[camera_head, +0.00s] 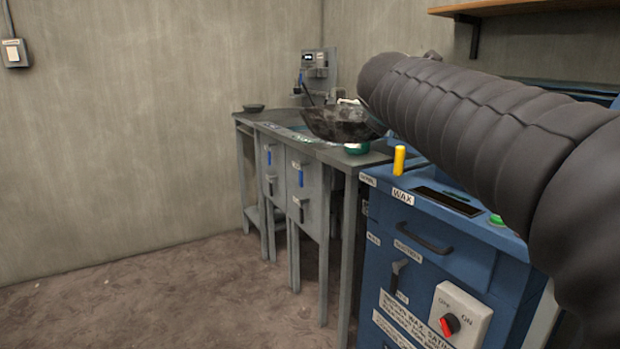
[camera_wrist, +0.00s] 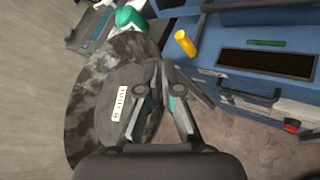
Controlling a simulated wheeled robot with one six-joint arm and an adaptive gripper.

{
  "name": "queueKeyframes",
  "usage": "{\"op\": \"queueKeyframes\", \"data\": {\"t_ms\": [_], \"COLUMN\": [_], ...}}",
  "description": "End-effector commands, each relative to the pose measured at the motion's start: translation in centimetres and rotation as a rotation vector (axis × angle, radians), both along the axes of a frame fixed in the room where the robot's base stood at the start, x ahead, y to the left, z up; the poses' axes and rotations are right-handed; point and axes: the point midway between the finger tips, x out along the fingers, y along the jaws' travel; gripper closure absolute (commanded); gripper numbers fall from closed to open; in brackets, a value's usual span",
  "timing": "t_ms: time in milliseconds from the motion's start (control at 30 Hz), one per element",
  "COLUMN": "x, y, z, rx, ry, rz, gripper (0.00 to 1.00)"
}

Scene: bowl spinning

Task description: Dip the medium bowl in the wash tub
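The dark marbled bowl (camera_head: 335,127) is tilted, held over the right part of the grey bench in the head view. In the wrist view the bowl (camera_wrist: 92,98) fills the left, with a small white label I cannot read. My gripper (camera_wrist: 167,68) is shut on the bowl's edge, one finger across its face and the other beside its rim. In the head view my dark arm hides most of the gripper. I cannot make out which part of the bench is the wash tub; the bowl covers part of the bench top.
The grey bench (camera_head: 318,154) has labelled fronts with blue and black handles. A small dark dish (camera_head: 253,108) sits at its far left. A green-topped item (camera_head: 357,148) is below the bowl.

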Motion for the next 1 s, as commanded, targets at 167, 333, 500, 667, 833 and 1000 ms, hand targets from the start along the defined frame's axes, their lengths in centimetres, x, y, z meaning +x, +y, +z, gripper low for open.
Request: {"op": "queueKeyframes", "data": {"t_ms": [167,333,500,667,833,1000], "x": [0.0,0.0,0.0,0.0,0.0,0.0], "y": [0.0,0.0,0.0,0.0,0.0,0.0], "z": [-1.1,-3.6,-6.3,-8.2,-9.2,-9.5], "rx": [-0.001,-0.001,-0.002,-0.001,0.000,0.000], "ry": [0.002,0.002,0.001,0.000,-0.001,-0.002], "rz": [-0.001,0.000,0.000,0.000,-0.001,-0.001], "gripper": [1.00,1.00,1.00,1.00,1.00,1.00]}}
